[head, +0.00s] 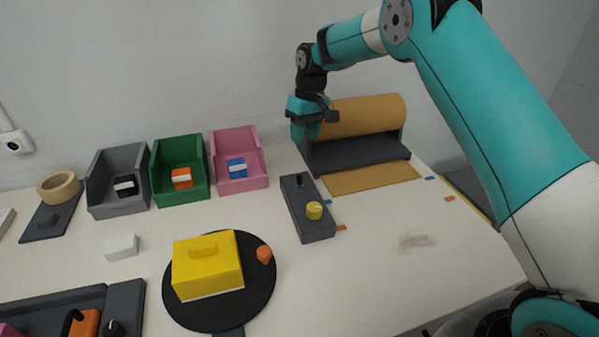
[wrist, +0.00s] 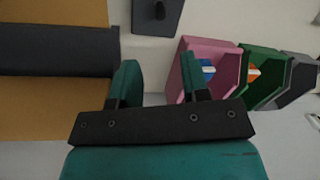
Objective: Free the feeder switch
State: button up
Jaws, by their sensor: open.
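The likely feeder switch is on a dark grey control box (head: 318,228) on the table in front of the paper roll feeder. The box has a small dark lever (head: 299,182) at its far end and a yellow knob (head: 314,210) nearer. Whether anything jams the lever is too small to tell. In the wrist view, part of the box (wrist: 143,24) and the dark lever (wrist: 159,10) show at the top edge. My gripper (head: 300,130) is raised in front of the roll's left end, beyond the box. In the wrist view my gripper (wrist: 160,82) is open and empty.
The brown paper roll (head: 365,115) is right of my gripper. Grey (head: 118,202), green (head: 182,197) and pink (head: 240,184) bins stand left. A yellow block (head: 207,270) and orange piece (head: 264,254) sit on a black disc (head: 180,315). The right tabletop is mostly clear.

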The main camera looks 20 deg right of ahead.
aim_at(300, 175)
jog(key=f, duration=0.4)
jog(key=a+f+p, duration=0.1)
jog(key=f, duration=0.7)
jog(key=shift+s+a+p, duration=0.3)
jog(key=shift+p, duration=0.05)
jog(key=shift+c, duration=0.3)
grip_shut()
